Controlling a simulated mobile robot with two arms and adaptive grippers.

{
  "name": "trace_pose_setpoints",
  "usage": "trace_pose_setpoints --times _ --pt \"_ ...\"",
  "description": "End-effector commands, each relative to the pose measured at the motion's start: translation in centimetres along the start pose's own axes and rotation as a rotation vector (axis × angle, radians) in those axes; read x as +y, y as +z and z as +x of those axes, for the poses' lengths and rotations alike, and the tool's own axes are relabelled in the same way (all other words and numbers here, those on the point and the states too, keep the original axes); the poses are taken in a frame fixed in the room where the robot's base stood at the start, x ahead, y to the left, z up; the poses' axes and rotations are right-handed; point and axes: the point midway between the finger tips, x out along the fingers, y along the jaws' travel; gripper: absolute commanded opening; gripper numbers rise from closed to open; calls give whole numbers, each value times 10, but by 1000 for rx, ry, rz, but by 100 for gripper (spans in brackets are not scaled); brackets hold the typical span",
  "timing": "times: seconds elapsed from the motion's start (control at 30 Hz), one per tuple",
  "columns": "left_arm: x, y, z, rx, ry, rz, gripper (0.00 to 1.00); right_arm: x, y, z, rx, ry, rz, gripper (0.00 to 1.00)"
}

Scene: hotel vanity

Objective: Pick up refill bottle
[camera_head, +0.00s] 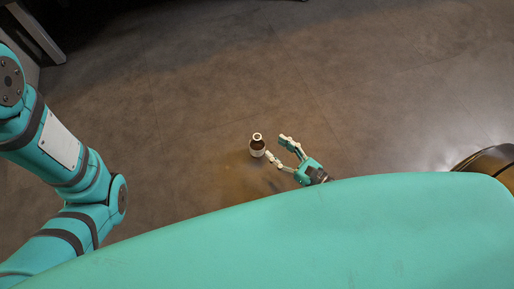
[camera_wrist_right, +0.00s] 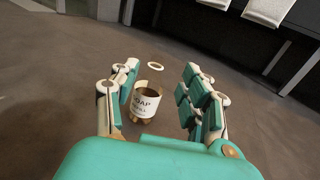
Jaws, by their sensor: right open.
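The refill bottle (camera_head: 257,146) is small and brown, with a white label and a pale ring at its top. It stands upright on the floor. My right gripper (camera_head: 276,148) is open just to the right of the bottle, with one fingertip close beside it. In the right wrist view the bottle (camera_wrist_right: 146,104) shows between the spread fingers of the right gripper (camera_wrist_right: 160,70), nearer the left finger. I cannot tell whether that finger touches it. My left arm is in view, but its gripper is not.
The grey-brown floor (camera_head: 180,90) around the bottle is clear. A dark rounded object (camera_head: 487,160) stands at the right edge. A dark frame (camera_head: 36,32) is at the top left. White pieces (camera_wrist_right: 268,10) rest on dark furniture at the top of the wrist view.

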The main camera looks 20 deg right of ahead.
Motion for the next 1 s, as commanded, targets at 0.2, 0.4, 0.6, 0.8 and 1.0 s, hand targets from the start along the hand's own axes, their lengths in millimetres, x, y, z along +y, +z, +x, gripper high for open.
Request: trace_pose_setpoints --times 0.2,0.4,0.6,0.8,1.0 --pt "3 -4 -14 -3 0 0 40 0 -2 29 1 1 -1 46" --pt "6 -8 -27 -3 0 0 40 1 -6 44 -2 1 -1 46" --pt "10 -15 -46 -3 0 0 40 2 -9 73 -2 1 -1 46" --pt "10 -16 -49 -3 1 0 40 2 -6 84 1 -1 1 46" --pt "10 -16 -48 -3 1 0 40 2 -5 84 2 -1 1 42"
